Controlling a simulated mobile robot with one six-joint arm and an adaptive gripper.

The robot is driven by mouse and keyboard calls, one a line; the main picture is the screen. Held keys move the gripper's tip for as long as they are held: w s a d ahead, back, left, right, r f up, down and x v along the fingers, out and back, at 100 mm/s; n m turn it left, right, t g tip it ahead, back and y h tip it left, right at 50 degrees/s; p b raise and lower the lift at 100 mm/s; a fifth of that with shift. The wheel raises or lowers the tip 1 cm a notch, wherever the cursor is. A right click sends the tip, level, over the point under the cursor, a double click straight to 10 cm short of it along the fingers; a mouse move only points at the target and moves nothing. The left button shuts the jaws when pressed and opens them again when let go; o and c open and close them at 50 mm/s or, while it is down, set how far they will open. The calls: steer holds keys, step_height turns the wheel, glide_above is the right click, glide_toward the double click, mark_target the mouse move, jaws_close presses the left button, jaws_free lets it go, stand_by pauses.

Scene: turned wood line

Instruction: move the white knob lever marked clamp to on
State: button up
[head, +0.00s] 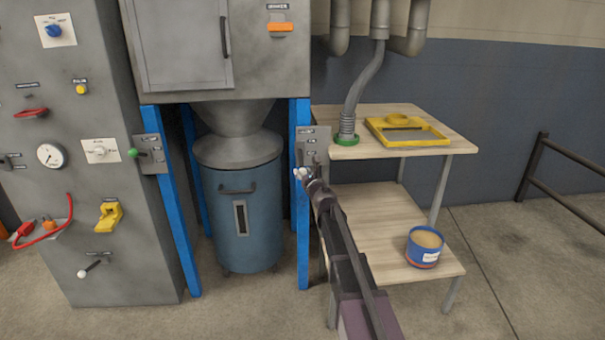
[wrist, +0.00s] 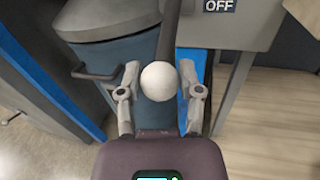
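A white ball knob (wrist: 159,81) on a dark lever shaft sits between the two fingers of my gripper (wrist: 160,92) in the wrist view. My gripper is open, with a small gap on each side of the knob. The shaft runs up from the knob beside a grey plate (wrist: 222,32) with an OFF label (wrist: 219,6). In the head view the white knob (head: 298,172) shows at the tip of my gripper (head: 306,174), below the grey plate (head: 313,140) on a blue post. The plate's small labels are too small to read there, and my gripper partly covers the lever.
A wooden two-shelf table (head: 375,205) stands close on the right, with a yellow frame (head: 408,142) above and a blue tub (head: 424,248) below. A blue drum (head: 240,215) is left of the lever. Another white-knob lever (head: 83,273) and a green-knob lever (head: 133,153) are farther left.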

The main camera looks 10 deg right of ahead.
jaws_close()
